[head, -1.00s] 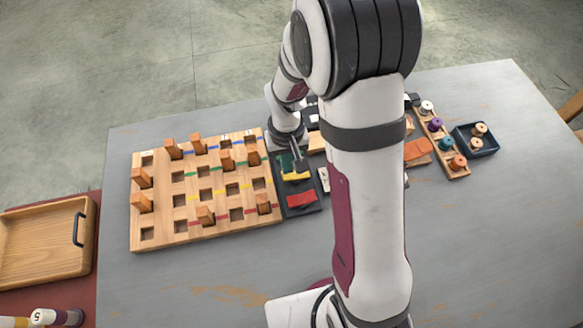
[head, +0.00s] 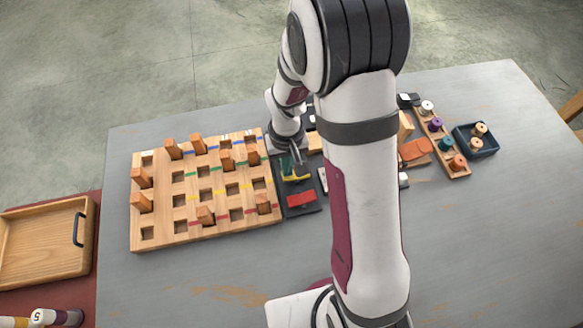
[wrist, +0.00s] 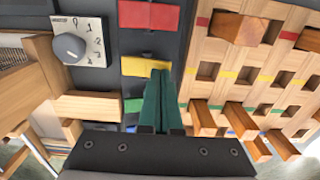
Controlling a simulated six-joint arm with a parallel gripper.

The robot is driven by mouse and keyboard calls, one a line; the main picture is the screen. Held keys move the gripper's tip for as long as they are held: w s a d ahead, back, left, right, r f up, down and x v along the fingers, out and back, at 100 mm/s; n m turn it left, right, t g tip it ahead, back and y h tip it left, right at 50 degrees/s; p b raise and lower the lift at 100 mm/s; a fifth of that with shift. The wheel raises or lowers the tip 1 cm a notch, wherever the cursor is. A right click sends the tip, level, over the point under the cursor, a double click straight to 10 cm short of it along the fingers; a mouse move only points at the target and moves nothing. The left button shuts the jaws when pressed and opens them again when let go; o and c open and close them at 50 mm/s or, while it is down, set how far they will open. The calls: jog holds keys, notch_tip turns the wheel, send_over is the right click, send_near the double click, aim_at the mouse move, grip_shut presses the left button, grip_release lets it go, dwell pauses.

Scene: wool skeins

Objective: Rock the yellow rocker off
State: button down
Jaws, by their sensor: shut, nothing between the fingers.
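The yellow rocker (wrist: 133,66) sits on a dark panel between a red rocker (wrist: 148,15) and a green rocker (wrist: 132,106). It also shows in the head view (head: 297,176), beside the pegboard. My gripper (wrist: 160,74) is shut and empty, with dark green fingers in the wrist view. Its tips are at the yellow rocker's edge, toward the green rocker, and overlap its right part. I cannot tell whether they touch. The fingers hide part of the green rocker, and a blue rocker (wrist: 130,128) is partly hidden by my gripper body.
A wooden pegboard (head: 160,237) with several upright pegs stands close left of the panel in the head view. A dial (wrist: 70,47) lies beside the rockers. Wooden blocks, a spool rack (head: 447,150) and a dark tray (head: 489,148) are at the right. The table's front is clear.

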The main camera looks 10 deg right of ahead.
jog(key=shift+f, duration=0.45)
notch_tip(320, 180, up, 6)
jog(key=shift+r, duration=0.5)
dwell(0.3)
